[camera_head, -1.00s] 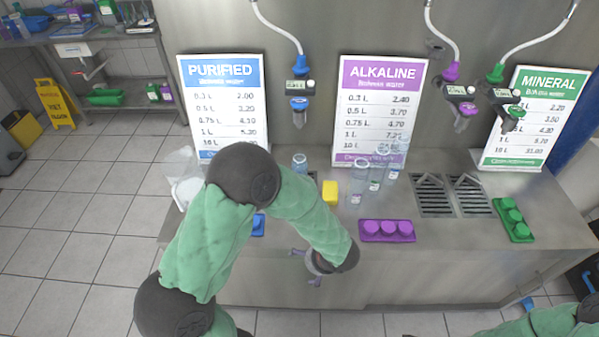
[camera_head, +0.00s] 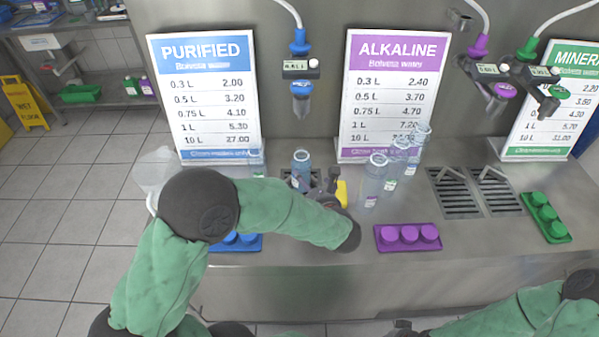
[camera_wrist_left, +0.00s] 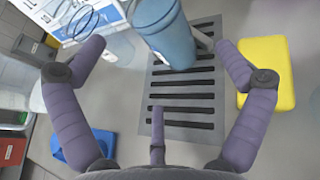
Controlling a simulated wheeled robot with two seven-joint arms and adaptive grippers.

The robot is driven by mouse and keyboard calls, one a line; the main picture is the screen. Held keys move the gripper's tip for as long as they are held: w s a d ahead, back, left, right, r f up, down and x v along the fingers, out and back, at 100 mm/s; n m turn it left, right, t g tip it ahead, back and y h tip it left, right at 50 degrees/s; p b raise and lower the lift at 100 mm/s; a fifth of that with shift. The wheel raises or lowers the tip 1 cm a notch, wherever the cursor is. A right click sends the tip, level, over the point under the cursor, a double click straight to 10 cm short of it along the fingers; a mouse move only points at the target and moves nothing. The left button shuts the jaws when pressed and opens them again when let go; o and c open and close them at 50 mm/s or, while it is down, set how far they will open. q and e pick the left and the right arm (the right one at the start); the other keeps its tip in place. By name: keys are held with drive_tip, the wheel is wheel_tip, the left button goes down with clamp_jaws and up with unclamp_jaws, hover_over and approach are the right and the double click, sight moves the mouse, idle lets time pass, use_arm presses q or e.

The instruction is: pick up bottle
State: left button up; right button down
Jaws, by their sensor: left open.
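A clear, blue-tinted bottle (camera_head: 301,170) stands upright on a drain grate under the purified-water tap. In the left wrist view the bottle (camera_wrist_left: 165,35) rises at top centre, between and beyond the spread fingers. My left gripper (camera_head: 323,190) is low over the counter, just in front and right of it, partly hidden by my forearm. In the left wrist view my left gripper (camera_wrist_left: 157,60) is open and empty, its purple-grey fingers wide apart. Several more clear bottles (camera_head: 375,180) stand to the right. My right forearm shows at lower right; its gripper is out of view.
A yellow block (camera_head: 342,192) sits right of my left gripper, close to a finger in the wrist view (camera_wrist_left: 268,72). A blue cap tray (camera_head: 250,243) lies in front-left, a purple one (camera_head: 408,237) front-right, a green one (camera_head: 545,217) far right. Price signs stand behind.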

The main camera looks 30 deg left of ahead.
use_arm(q)
drive_tip(key=b+x, duration=0.1)
drive_tip(key=x, duration=0.3)
drive_tip(key=shift+a+f, duration=0.1)
drive_tip(key=shift+f, duration=0.05)
drive_tip(key=shift+r+b+x, duration=0.15)
drive_tip(key=shift+b+x, duration=0.5)
drive_tip(key=shift+x, duration=0.65)
drive_tip(key=shift+r+b+x, duration=0.1)
drive_tip(key=shift+b+x, duration=0.5)
drive_tip(key=shift+x, duration=0.7)
drive_tip(key=shift+a, duration=0.15)
drive_tip(key=c, duration=1.3)
drive_tip(key=shift+c, duration=0.6)
drive_tip(key=shift+r, duration=0.15)
